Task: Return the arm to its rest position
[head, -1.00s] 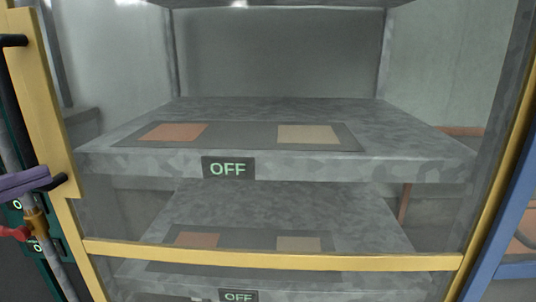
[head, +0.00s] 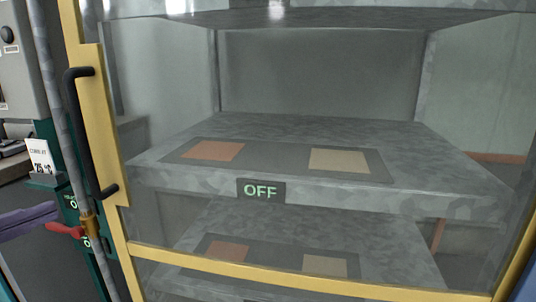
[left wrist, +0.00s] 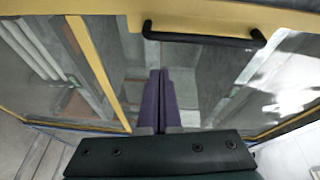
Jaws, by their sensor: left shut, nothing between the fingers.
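My left gripper (head: 45,213) enters at the left edge of the head view. Its purple fingers are together, with nothing between them. It appears left of the yellow-framed glass door (head: 98,120) and its black handle (head: 83,130), apart from the handle. In the left wrist view the shut purple fingers (left wrist: 160,78) point toward the glass, with the black handle (left wrist: 200,38) beyond them. My right gripper is in neither view.
Behind the glass, grey shelves (head: 300,130) carry orange and beige squares and "OFF" displays (head: 261,191). A pipe with a red valve lever (head: 64,230) stands left of the door. A blue frame edge is at lower right.

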